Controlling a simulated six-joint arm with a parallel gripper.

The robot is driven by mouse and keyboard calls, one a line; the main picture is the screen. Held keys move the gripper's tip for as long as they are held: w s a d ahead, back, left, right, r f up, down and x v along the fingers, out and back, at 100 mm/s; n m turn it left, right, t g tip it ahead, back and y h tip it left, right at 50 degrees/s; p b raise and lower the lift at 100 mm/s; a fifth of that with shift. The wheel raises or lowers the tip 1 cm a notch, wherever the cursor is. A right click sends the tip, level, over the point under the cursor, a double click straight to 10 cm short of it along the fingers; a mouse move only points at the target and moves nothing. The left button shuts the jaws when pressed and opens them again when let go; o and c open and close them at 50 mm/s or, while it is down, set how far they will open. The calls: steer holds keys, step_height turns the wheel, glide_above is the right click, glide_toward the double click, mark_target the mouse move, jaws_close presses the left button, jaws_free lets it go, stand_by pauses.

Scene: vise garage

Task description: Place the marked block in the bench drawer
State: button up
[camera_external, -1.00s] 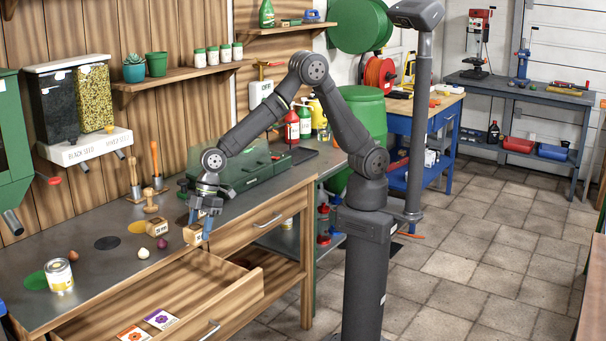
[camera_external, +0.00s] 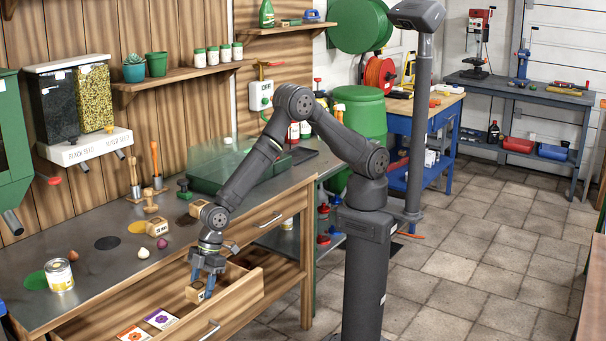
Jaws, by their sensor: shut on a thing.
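My gripper (camera_external: 208,280) points down over the open bench drawer (camera_external: 245,291), shut on a small tan wooden block (camera_external: 194,293) with a dark mark on its face. The block is within the drawer's outline, towards its right part. I cannot tell whether it touches the drawer floor.
Two seed packets (camera_external: 160,318) lie in the drawer, left of the held block. A can (camera_external: 60,275), a purple onion (camera_external: 162,243), a white bulb (camera_external: 143,253) and wooden-handled stamps (camera_external: 151,203) stand on the bench (camera_external: 110,275). A green case (camera_external: 225,170) is behind.

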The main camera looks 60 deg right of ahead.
mark_target(203, 294)
steer(key=shift+f, duration=2)
steer(key=shift+f, duration=0.1)
steer(key=o, duration=1)
steer(key=shift+r, duration=0.45)
steer(key=v, duration=1.1)
steer(key=shift+d, duration=0.15)
steer(key=shift+r, duration=0.15)
